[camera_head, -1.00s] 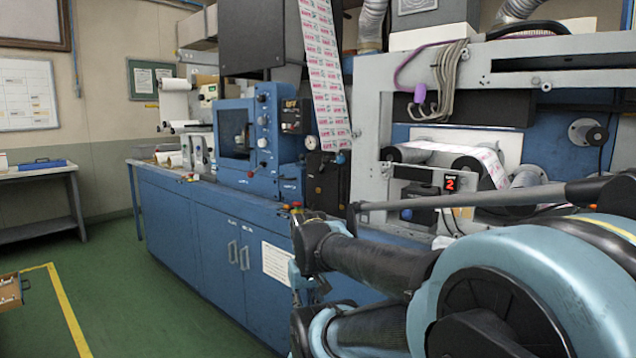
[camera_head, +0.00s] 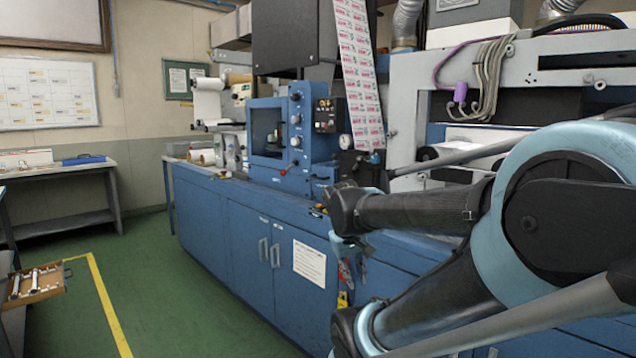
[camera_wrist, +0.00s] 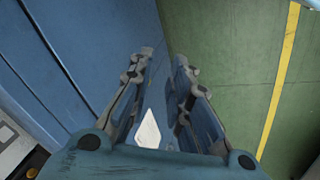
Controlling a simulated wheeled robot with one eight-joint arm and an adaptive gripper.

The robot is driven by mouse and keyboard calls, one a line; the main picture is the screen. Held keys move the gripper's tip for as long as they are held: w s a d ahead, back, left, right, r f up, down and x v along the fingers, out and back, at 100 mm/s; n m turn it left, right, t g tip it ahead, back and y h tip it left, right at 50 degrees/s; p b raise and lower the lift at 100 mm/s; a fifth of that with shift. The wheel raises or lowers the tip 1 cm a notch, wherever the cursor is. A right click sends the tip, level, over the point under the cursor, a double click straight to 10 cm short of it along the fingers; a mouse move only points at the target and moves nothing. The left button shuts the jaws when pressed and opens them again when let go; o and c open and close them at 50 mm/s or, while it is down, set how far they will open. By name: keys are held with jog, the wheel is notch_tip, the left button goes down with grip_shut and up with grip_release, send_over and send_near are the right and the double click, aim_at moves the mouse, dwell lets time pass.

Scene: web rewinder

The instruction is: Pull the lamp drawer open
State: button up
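I cannot tell for certain which part is the lamp drawer. The blue machine cabinet (camera_head: 213,235) fills the middle of the head view, with two upright handles (camera_head: 269,253) on its front doors. My gripper (camera_wrist: 164,58) shows in the wrist view with its two fingers apart and nothing held between them. The cabinet's blue side lies to the left of the fingers there and green floor to the right. In the head view my arm hides much of the machine's right part.
A wooden tray or drawer (camera_head: 50,289) holding tools juts out at the far left. A grey table (camera_head: 75,168) stands by the back wall. The green floor (camera_head: 180,315) between the tray and cabinet is clear, crossed by a yellow line (camera_head: 108,305). A printed web (camera_head: 357,75) hangs above.

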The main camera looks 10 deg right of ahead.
jog(key=w+d+r+n+h, duration=0.1)
jog(key=w+r+n+h, duration=0.15)
jog(key=w+r, duration=0.65)
jog(key=n+t+h, duration=0.3)
jog(key=t+h, duration=0.4)
jog(key=h, duration=0.1)
send_near(318, 178)
jog(key=x, duration=1)
jog(key=shift+w+f, duration=0.15)
jog(key=shift+w, duration=0.3)
jog(key=shift+c, duration=0.3)
grip_shut()
